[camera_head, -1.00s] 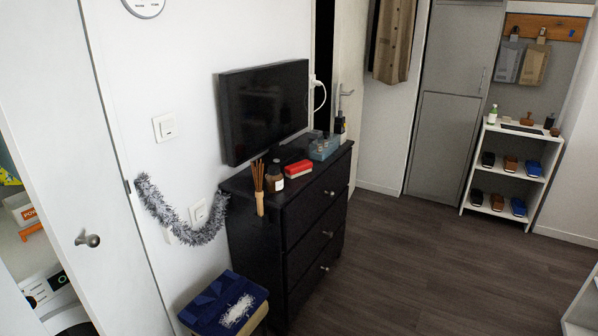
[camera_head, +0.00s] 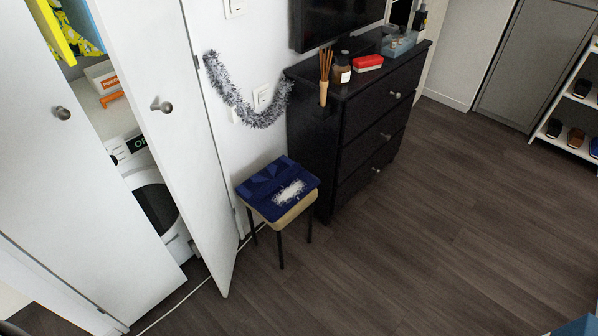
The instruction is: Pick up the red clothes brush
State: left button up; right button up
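The red clothes brush (camera_head: 368,62) lies on top of the black dresser (camera_head: 352,88), near its front edge. It has a red upper part and a pale lower edge. It sits to the right of a brown bottle and in front of a blue-grey box.
Beside the brush stand a brown bottle (camera_head: 341,68), a reed holder (camera_head: 324,78) and a blue-grey box (camera_head: 398,44). A stool with a blue cloth (camera_head: 272,190) stands left of the dresser. A white door (camera_head: 172,120) hangs partly open. The wooden floor (camera_head: 420,220) is clear.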

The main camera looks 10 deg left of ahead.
aim_at(376, 61)
jog(key=i+l+u, duration=0.3)
jog(key=i+l, duration=0.55)
jog(key=i, duration=0.15)
